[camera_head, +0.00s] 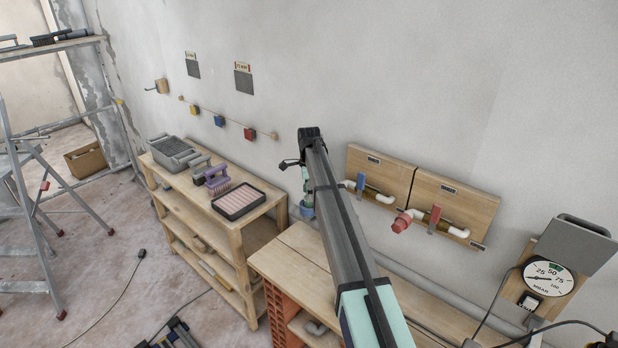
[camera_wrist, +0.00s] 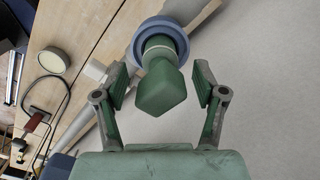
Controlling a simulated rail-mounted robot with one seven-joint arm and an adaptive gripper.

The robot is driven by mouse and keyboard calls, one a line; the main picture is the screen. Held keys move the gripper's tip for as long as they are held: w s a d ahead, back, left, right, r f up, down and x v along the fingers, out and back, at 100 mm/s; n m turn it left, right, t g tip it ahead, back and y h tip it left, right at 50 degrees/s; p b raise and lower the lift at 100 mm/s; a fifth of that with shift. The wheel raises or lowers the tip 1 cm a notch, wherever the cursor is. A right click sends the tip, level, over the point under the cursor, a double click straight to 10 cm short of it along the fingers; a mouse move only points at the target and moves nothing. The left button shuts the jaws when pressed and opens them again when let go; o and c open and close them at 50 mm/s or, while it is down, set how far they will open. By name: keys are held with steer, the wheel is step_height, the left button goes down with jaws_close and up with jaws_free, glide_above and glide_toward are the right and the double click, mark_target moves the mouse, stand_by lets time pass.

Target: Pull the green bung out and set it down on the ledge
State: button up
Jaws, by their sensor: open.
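The green bung (camera_wrist: 163,92) has a faceted head and sits in a blue-grey collar (camera_wrist: 139,45) on a pipe end in the wrist view. My gripper (camera_wrist: 162,80) is open, with one finger on each side of the bung and visible gaps to both. In the head view my gripper and the bung are mostly hidden by my arm; a small blue piece (camera_head: 307,212) shows beside the arm at the wall. A wooden bench top (camera_head: 300,246) lies below the wall. I cannot tell for sure which surface is the ledge.
Two wooden wall boards carry white pipes with a blue handle (camera_head: 361,182) and a red knob (camera_head: 401,222). A gauge (camera_head: 548,278) is at the right. A wooden shelf (camera_head: 195,196) at the left holds a grey basket, purple brush and pink-lined tray (camera_head: 239,201).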

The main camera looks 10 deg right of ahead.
steer(key=shift+f, duration=1.3)
steer(key=c, duration=1.3)
steer(key=shift+o, duration=0.2)
steer(key=shift+p, duration=0.3)
steer(key=shift+r, duration=0.3)
steer(key=shift+r+p, duration=0.35)
steer(key=shift+r, duration=0.2)
steer(key=shift+r, duration=0.1)
steer(key=shift+r, duration=0.35)
